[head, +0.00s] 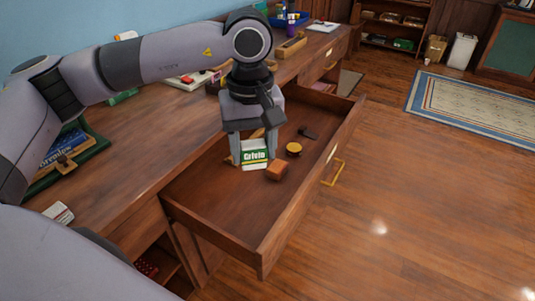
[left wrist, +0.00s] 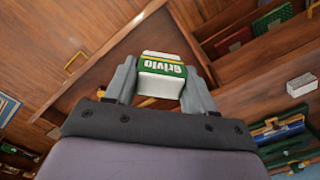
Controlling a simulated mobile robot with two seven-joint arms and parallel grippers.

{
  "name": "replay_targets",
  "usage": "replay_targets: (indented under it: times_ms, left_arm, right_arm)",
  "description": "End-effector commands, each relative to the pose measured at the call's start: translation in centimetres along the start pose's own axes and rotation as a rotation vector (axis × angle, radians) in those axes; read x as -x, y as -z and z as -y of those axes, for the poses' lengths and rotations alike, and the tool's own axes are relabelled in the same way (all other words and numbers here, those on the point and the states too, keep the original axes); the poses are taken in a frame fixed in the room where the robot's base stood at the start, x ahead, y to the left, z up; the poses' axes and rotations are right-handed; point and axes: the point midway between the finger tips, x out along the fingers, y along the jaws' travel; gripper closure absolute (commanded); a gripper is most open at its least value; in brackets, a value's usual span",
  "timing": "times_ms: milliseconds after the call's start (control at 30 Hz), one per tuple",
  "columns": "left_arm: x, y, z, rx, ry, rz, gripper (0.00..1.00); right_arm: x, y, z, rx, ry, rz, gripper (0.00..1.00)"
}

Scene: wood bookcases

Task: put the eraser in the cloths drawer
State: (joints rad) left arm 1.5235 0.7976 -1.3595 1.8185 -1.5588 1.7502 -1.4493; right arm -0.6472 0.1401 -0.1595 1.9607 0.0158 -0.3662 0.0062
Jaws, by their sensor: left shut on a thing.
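The eraser (head: 254,153) is a white block with a green sleeve lettered "Grivio". My left gripper (head: 252,160) points down over an open wooden drawer (head: 218,220) and is shut on the eraser. The eraser is upright between the fingers, over the drawer's far-left part; I cannot tell if it touches the bottom. The left wrist view also shows the eraser (left wrist: 160,75) between both fingers. The drawer has a brass handle (head: 334,173). No cloths show in it. My right gripper is not in view.
In the drawer lie an orange-brown block (head: 277,170), a round yellow-topped thing (head: 293,149) and a small dark thing (head: 308,132). The near part of the drawer is bare. The desk top (head: 135,150) runs along its left side. Another drawer (head: 325,76) stands open farther back.

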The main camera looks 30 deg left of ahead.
Motion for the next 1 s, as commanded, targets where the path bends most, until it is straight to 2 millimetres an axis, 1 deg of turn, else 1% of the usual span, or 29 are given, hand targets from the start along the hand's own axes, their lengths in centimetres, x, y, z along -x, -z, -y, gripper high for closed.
replay_targets:
  times_ms: [33, 467, 1000]
  left_arm:
    - [-0.6, 0.2, -0.1, 0.100, -0.002, 0.001, 0.77]
    - [-3.1, 2.2, -0.1, 1.006, -0.002, -0.001, 0.77]
    - [-6.6, 4.7, 0.7, 2.156, 0.000, -0.005, 0.77]
  right_arm:
    - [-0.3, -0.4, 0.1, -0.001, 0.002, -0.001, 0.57]
    - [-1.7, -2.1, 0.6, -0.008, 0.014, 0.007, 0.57]
    - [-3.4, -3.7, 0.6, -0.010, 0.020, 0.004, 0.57]
